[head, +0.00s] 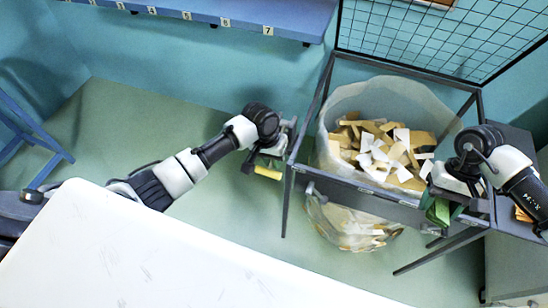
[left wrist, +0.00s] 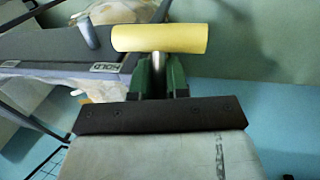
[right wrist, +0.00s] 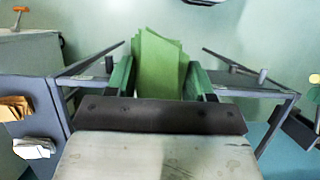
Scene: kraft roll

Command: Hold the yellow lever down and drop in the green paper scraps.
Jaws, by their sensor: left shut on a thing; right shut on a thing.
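The yellow lever (head: 268,172) sticks out at the left side of the dark metal bag frame (head: 365,188). My left gripper (head: 262,160) is shut on it; in the left wrist view the yellow handle (left wrist: 160,38) lies across just beyond the green fingers (left wrist: 160,75), which close on its metal stem. My right gripper (head: 440,205) is shut on the green paper scraps (head: 438,213) at the front right of the frame. In the right wrist view the green scraps (right wrist: 158,62) stand up as a stack between the fingers. How far the lever is pressed is unclear.
A clear bag (head: 350,98) in the frame holds many brown and white scraps. A HOLD label (left wrist: 105,67) is on the frame near the lever. A white table (head: 150,250) fills the lower left. A grey cabinet (head: 515,265) with brown scraps stands at right.

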